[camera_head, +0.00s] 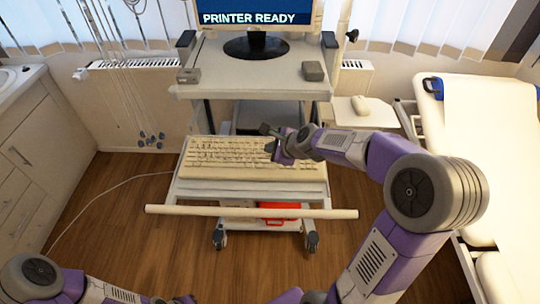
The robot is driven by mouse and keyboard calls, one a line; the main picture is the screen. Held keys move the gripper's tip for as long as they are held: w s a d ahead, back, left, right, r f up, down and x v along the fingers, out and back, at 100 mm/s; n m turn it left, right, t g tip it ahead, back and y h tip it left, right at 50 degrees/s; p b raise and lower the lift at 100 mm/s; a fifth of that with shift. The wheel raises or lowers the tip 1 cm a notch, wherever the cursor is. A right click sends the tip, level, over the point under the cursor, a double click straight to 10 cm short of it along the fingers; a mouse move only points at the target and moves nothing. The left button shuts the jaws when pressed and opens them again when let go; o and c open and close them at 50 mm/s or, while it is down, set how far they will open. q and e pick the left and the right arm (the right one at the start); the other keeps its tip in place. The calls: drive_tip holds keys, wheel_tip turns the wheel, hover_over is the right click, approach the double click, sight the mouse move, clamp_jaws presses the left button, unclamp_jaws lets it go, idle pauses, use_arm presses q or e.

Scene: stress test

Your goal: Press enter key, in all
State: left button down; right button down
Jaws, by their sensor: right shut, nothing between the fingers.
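A beige keyboard (225,172) lies on the pull-out shelf of a white cart, in the middle of the camera_head view. My right arm reaches in from the right, and my right gripper (270,140) is over the right part of the keyboard. It is shut and empty. The gripper covers some keys there, so the enter key cannot be picked out. I cannot tell whether the fingertips touch the keys. A monitor (256,17) at the top reads "PRINTER READY". My left arm shows only at the bottom left; its gripper is not clearly visible.
The cart (235,78) has a front handle bar (250,212) below the keyboard shelf. A mouse (361,106) lies on a side shelf to the right. A bed (490,150) stands at the right, and cabinets (30,150) at the left. Wooden floor is free around the cart's front.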

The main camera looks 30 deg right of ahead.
drive_tip(key=shift+f, duration=0.15)
idle(0.4)
drive_tip(key=shift+f+b, duration=0.3)
drive_tip(key=shift+b, duration=0.05)
